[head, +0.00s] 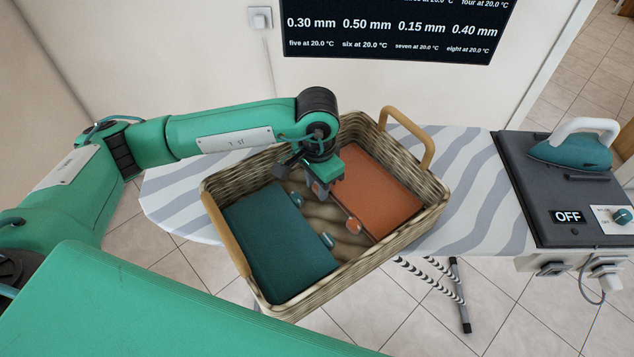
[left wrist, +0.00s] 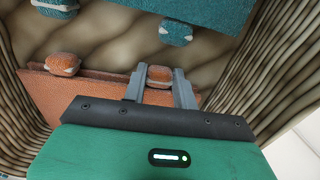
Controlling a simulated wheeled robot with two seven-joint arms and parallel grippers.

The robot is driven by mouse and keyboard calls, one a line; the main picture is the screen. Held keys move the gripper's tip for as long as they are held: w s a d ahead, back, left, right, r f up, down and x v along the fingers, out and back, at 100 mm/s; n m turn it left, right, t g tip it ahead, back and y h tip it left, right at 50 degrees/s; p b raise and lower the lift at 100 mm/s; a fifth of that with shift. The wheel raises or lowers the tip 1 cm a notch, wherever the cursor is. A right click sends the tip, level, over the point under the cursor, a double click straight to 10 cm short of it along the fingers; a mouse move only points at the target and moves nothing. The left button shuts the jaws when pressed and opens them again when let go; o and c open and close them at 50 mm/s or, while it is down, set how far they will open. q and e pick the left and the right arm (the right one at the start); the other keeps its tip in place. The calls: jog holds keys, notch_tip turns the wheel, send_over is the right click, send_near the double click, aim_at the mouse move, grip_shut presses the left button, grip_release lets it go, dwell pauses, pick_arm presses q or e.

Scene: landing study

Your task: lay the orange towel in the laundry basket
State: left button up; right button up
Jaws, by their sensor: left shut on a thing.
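The orange towel (head: 375,192) is a folded flat block inside the wicker laundry basket (head: 431,212), on its right side. Two small orange tabs stick out from its inner edge. My left gripper (head: 320,190) reaches down into the basket at that edge, near the back. In the left wrist view the fingers (left wrist: 159,84) are shut on one orange tab (left wrist: 159,75) of the towel (left wrist: 55,95). The other tab (left wrist: 62,63) is free. I cannot tell whether the towel rests fully on the basket's bottom. My right gripper is not in view.
A folded teal towel (head: 277,240) with teal tabs lies in the basket's left half, apart from the orange one. The basket stands on a striped ironing board (head: 470,185). A teal iron (head: 570,152) sits on a dark panel (head: 535,195) at right. Wooden handles (head: 424,138) rise at the basket's ends.

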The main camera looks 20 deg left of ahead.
pick_arm(q)
jog(key=shift+f, duration=0.25)
jog(key=o, duration=1)
jog(key=shift+a, duration=0.1)
jog(key=shift+f, duration=0.1)
notch_tip(320, 180, up, 22)
jog(key=p, duration=0.5)
jog(key=shift+d+r, duration=0.2)
jog(key=shift+d, duration=0.05)
dwell(0.5)
